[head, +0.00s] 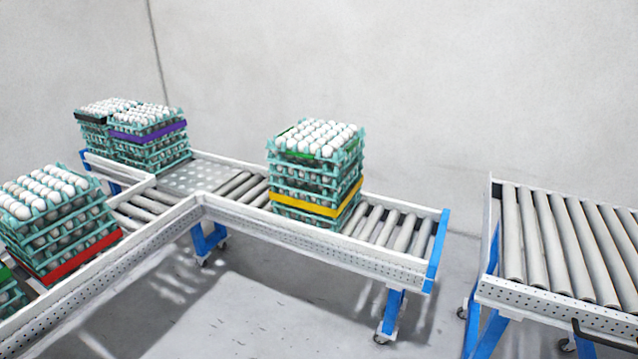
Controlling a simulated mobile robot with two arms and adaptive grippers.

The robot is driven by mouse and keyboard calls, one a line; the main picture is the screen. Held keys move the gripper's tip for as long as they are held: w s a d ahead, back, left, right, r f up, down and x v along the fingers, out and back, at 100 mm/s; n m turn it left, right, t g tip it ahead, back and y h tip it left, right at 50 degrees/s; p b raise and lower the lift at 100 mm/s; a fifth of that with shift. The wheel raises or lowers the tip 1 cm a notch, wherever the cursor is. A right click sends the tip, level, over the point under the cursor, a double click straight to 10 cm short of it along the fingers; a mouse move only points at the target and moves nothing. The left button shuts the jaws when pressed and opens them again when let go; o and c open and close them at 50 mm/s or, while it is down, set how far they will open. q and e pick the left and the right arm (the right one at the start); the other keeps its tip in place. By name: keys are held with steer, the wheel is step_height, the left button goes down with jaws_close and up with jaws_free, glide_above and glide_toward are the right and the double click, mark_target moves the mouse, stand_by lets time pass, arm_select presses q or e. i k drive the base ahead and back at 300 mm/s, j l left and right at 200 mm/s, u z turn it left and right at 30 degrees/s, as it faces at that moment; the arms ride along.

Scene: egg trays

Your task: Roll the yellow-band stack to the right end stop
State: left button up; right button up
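The yellow-band stack (313,175) is a pile of teal egg trays full of white eggs, with a yellow band (312,205) around a lower tray. It stands upright on the right branch of the roller conveyor (400,232). Bare rollers show on both sides of it. The blue end stop (438,250) is at the right end of this branch, with a stretch of bare rollers between it and the stack. Neither of my grippers is in view.
A red-band stack (62,225) stands at the left front. A purple-band stack (148,137) and a black-band stack (95,118) stand at the back left. A perforated transfer plate (195,177) lies at the junction. A separate roller conveyor (570,240) stands right, across a floor gap.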

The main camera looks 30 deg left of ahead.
mark_target(317, 193)
steer(key=i+j+z, duration=0.15)
steer(key=j+z, duration=0.15)
steer(key=j, duration=0.65)
steer(key=i+j+z, duration=0.1)
steer(key=j+z, duration=0.15)
steer(key=j, duration=0.65)
steer(key=j+z, duration=0.3)
steer(key=j, duration=0.65)
steer(key=k+j+z, duration=0.15)
steer(key=j+z, duration=0.15)
steer(key=j, duration=0.65)
